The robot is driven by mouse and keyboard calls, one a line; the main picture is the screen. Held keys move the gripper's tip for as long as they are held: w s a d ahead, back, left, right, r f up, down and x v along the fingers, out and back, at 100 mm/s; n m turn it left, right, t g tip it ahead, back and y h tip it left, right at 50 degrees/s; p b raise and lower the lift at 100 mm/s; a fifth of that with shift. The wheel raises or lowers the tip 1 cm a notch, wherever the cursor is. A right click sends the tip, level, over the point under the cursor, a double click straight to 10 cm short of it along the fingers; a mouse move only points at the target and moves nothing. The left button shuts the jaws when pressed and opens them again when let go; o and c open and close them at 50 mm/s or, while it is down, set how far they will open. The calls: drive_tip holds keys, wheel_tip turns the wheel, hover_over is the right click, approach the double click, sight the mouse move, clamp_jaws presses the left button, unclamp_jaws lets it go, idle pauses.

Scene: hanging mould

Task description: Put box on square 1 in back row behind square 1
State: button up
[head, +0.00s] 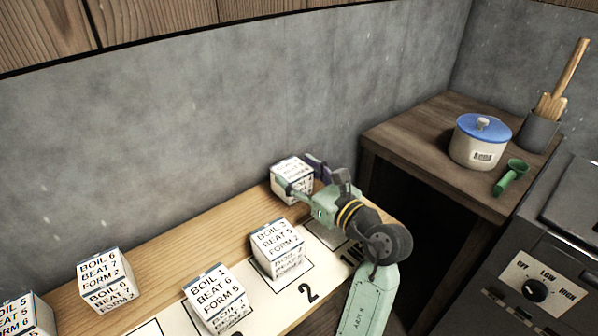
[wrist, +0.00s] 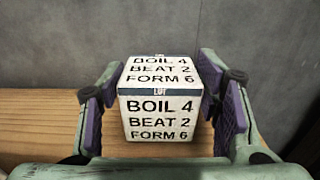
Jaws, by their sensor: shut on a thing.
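A white box (head: 291,180) is at the back right of the wooden shelf, close to the grey wall, behind square 1 (head: 345,255). In the wrist view the box (wrist: 162,105) reads BOIL 4, BEAT 2, FORM 6 and looks upright. My gripper (head: 297,180) is shut on it, with a purple-padded finger on each side. The wrist view shows the shelf just behind and below the box; I cannot tell whether its underside touches the wood. Square 1 has no box on it that I can see; my arm hides part of it.
One box (head: 277,250) stands on square 2 and another (head: 214,298) on the square left of it. Further boxes (head: 106,281) stand in the back row at left. A side table (head: 410,145) holds a blue-lidded pot (head: 482,142) and a green scoop (head: 511,177).

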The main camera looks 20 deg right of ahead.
drive_tip(key=shift+f, duration=0.2)
drive_tip(key=o, duration=1.4)
drive_tip(key=shift+r, duration=0.15)
drive_tip(key=shift+s+d+r, duration=0.1)
drive_tip(key=b+v, duration=0.3)
drive_tip(key=v, duration=0.9)
drive_tip(key=shift+b, duration=0.35)
